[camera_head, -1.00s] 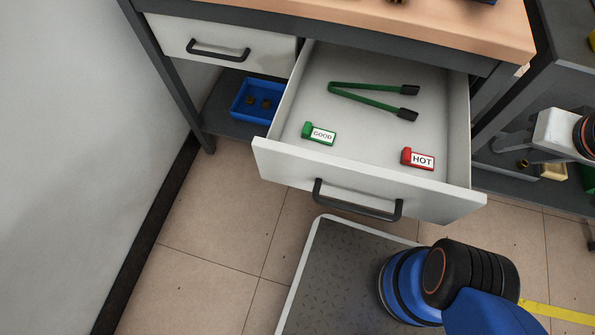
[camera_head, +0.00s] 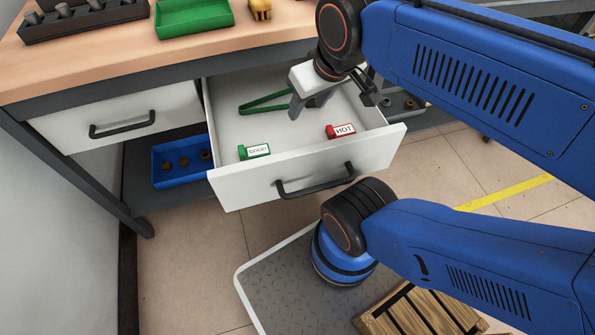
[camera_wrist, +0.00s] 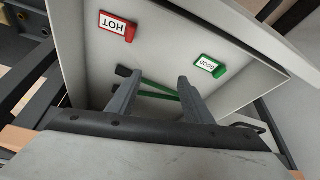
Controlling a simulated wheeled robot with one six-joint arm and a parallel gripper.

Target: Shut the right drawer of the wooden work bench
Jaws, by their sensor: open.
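The right drawer (camera_head: 372,153) of the wooden work bench (camera_head: 120,62) is pulled out, its black handle (camera_head: 318,190) on the front panel. Inside lie a green GOOD marker (camera_head: 254,151), a red HOT marker (camera_head: 341,131) and green tongs (camera_head: 262,103). My gripper (camera_head: 308,108) hangs over the drawer interior, behind the front panel as seen from the head camera, and partly covers the tongs. In the wrist view my gripper (camera_wrist: 158,79) has its two fingers apart with nothing held between them. I cannot tell whether the fingers touch the drawer.
The left drawer (camera_head: 110,118) is shut. A blue bin (camera_head: 180,182) with small parts stands on the shelf below. A green tray (camera_head: 192,16) and a dark rack (camera_head: 82,19) are on the bench top. A wooden pallet (camera_head: 418,318) is on the floor at lower right.

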